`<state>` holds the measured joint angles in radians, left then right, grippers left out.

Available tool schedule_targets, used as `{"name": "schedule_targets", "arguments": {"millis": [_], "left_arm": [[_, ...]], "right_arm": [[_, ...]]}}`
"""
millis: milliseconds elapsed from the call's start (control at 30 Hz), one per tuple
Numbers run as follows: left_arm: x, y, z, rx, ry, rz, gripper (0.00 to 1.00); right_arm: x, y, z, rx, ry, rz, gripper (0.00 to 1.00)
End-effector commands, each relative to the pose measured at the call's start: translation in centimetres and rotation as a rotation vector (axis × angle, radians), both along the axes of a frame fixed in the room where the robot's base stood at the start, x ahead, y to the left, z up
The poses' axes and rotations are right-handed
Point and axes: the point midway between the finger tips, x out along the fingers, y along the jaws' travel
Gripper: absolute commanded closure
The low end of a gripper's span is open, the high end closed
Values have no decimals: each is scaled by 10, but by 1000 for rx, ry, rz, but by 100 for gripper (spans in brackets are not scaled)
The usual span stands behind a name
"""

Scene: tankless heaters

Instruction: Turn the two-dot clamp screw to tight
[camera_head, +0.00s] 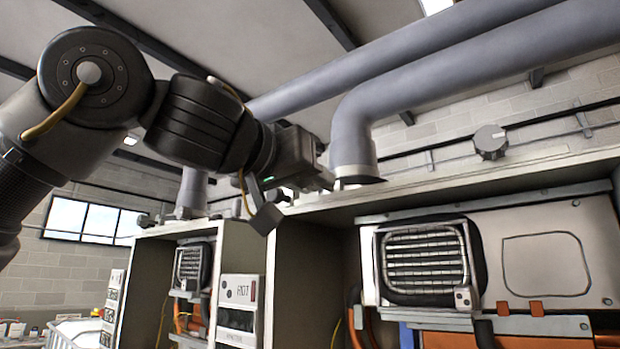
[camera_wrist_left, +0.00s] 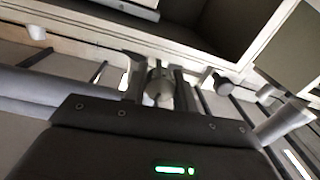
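My left gripper (camera_head: 322,180) is at the top edge of the near cabinet, beside the foot of the grey flue pipe (camera_head: 352,150). In the left wrist view its two fingers (camera_wrist_left: 159,88) stand apart on either side of a round metallic knob (camera_wrist_left: 158,84), which looks like a clamp screw. I cannot tell whether the fingers touch it. No dots can be made out on it. A second dark knob (camera_wrist_left: 222,84) sits to its right in the left wrist view. In the head view the gripper hides the screw. My right gripper is not in view.
The near open cabinet (camera_head: 470,180) holds a heater with a grille (camera_head: 425,262). A second cabinet (camera_head: 238,245) with a label plate (camera_head: 238,290) stands to the left. Large pipes run overhead. A round wall box (camera_head: 490,141) is at right.

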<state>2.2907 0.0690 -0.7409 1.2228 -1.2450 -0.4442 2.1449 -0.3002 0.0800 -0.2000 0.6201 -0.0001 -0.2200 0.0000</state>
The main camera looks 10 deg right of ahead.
Motion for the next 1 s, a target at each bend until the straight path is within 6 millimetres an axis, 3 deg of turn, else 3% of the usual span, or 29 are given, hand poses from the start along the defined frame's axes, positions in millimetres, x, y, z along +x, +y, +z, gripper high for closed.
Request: {"name": "schedule_targets", "arguments": {"millis": [167,533,900,933,1000], "left_arm": [[0,0,0,12,-14,0,95],[-1,0,0,236,-241,0,95],[-1,0,2,260,-267,0,95],[-1,0,2,260,-267,0,68],[-1,0,1,260,-267,0,59]], "right_arm": [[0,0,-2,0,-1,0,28],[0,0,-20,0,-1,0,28],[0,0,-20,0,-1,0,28],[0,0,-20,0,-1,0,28],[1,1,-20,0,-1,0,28]]}}
